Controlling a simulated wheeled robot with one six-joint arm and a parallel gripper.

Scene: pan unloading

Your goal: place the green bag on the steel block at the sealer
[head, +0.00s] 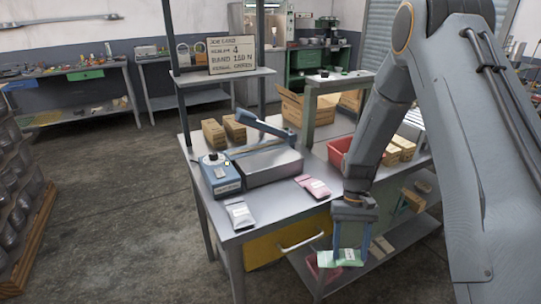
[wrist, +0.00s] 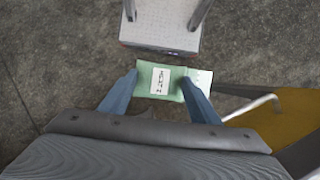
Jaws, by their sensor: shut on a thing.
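My gripper (head: 348,246) is shut on the green bag (head: 351,258), which hangs below the fingers in front of the table's near edge. In the wrist view, the green bag (wrist: 147,81) with a white printed label lies between the two blue fingers of my gripper (wrist: 160,88). The sealer (head: 221,174) is a blue unit with a dial, at the left of the table. The steel block (head: 268,167) lies beside it to the right, with a blue arm (head: 262,128) raised above and behind it. The top of the block looks bare.
A grey bag (head: 240,214) and a pink bag (head: 313,188) lie on the table (head: 275,213) in front of the block. Wooden blocks (head: 214,134) stand behind, a red bin (head: 340,150) to the right. A yellow drawer (head: 262,250) is under the tabletop.

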